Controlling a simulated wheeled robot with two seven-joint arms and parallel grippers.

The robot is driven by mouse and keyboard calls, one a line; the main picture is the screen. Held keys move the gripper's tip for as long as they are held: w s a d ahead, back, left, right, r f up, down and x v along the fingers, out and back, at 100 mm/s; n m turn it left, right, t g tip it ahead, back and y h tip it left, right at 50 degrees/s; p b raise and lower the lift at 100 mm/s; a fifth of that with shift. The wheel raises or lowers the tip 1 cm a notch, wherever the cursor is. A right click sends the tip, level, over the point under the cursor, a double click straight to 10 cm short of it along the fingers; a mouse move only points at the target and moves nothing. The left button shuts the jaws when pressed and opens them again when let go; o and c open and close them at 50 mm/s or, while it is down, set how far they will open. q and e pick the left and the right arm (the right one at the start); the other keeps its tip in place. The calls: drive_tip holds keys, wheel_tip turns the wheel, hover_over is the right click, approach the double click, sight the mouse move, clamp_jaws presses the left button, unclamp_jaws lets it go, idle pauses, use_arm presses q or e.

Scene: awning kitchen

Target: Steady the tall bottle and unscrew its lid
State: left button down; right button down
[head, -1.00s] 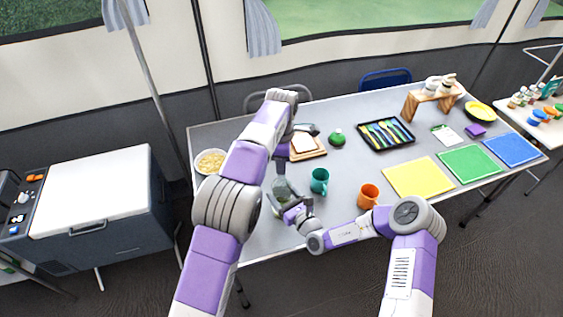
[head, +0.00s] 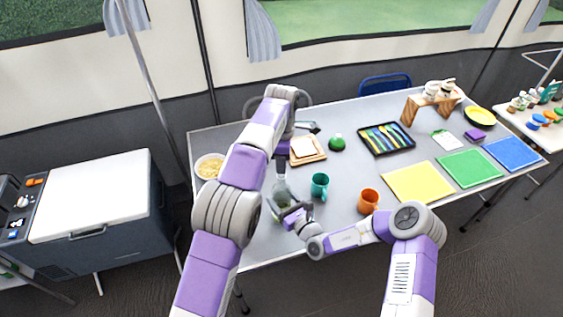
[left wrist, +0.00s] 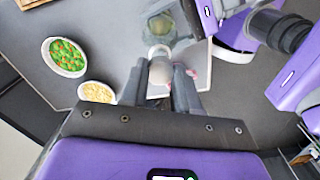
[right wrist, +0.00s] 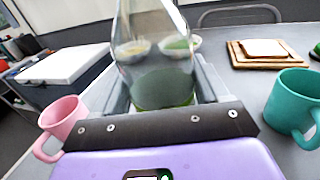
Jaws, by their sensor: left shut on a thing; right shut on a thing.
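The tall clear bottle (head: 281,187) stands near the table's front left, with something green low inside it. In the right wrist view the bottle (right wrist: 152,55) is between the fingers of my right gripper (right wrist: 160,90), which is shut on its lower body. My left gripper (left wrist: 160,68) reaches down from above and is shut on the pale round lid (left wrist: 158,51) at the bottle's top. In the head view the left arm hides much of the lid. I cannot tell whether the lid is loosened.
A teal mug (head: 319,185) stands close right of the bottle, and an orange mug (head: 368,200) farther right. A pink mug (right wrist: 62,118) stands left in the right wrist view. A pasta bowl (head: 209,166) and a bread board (head: 308,151) lie behind.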

use_arm(q)
drive_tip(key=shift+r, duration=1.7)
use_arm(e)
unclamp_jaws()
